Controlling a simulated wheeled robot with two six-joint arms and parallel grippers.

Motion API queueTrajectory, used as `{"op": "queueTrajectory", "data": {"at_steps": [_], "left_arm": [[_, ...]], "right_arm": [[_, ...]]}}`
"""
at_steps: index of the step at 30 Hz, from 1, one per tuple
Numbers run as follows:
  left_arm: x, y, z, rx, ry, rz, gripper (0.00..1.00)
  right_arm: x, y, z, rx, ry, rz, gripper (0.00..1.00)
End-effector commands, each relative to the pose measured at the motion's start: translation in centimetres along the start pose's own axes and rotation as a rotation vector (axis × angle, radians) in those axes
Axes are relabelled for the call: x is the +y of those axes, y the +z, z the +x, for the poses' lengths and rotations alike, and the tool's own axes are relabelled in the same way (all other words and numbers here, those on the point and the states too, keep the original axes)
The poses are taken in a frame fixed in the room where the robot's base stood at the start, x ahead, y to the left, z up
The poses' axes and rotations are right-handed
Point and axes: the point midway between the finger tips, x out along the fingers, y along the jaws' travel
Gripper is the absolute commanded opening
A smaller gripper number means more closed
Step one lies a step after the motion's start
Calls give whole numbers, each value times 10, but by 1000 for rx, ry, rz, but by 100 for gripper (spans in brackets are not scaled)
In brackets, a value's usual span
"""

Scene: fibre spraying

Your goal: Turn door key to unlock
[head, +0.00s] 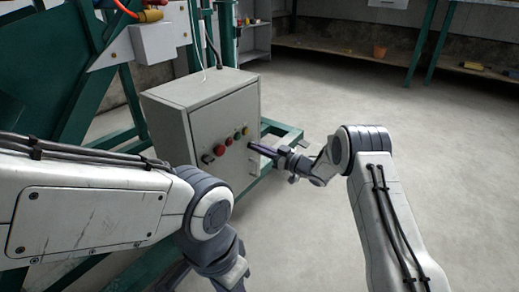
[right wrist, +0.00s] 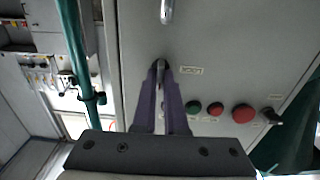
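The grey control cabinet (head: 205,115) stands at the centre left in the head view, its door (head: 240,105) facing right. In the right wrist view the door (right wrist: 230,40) fills much of the picture. My right gripper (head: 253,147) reaches the door near its right edge. In the right wrist view its purple fingers (right wrist: 160,68) close together on a small grey metal piece at the door, which looks like the key (right wrist: 160,64). The fingertips hide most of it, so its turn angle is unclear. My left arm's wrist is low in the head view; its fingers are out of frame.
Red, green and yellow buttons (head: 220,150) sit on the door beside my right gripper. A metal handle (right wrist: 167,10) is close to the key in the wrist view. A green steel frame (head: 285,132) surrounds the cabinet. The floor (head: 330,85) on the right is clear.

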Motion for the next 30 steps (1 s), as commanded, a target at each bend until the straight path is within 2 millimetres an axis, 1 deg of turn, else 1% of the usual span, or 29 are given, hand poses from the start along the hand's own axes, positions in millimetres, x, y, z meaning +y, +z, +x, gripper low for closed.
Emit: {"op": "queueTrajectory", "data": {"at_steps": [7, 11, 14, 20, 24, 30], "left_arm": [[0, 0, -1, 0, 0, 0, 45], [0, 0, -7, 0, 0, 0, 45], [1, -1, -15, 0, 0, 0, 45], [3, -2, -38, 0, 0, 0, 45], [4, -3, -56, 0, 0, 0, 45], [5, -4, -75, 0, 0, 0, 45]], "right_arm": [[-1, 0, 0, 0, -3, 5, 0], [-1, -1, -1, -1, -3, 29, 0], [-1, -2, 0, -2, -3, 66, 0], [-1, -4, 0, -3, -4, 195, 0], [-1, -4, 0, -3, -5, 320, 0], [0, -2, 0, -4, -5, 510, 0]]}}
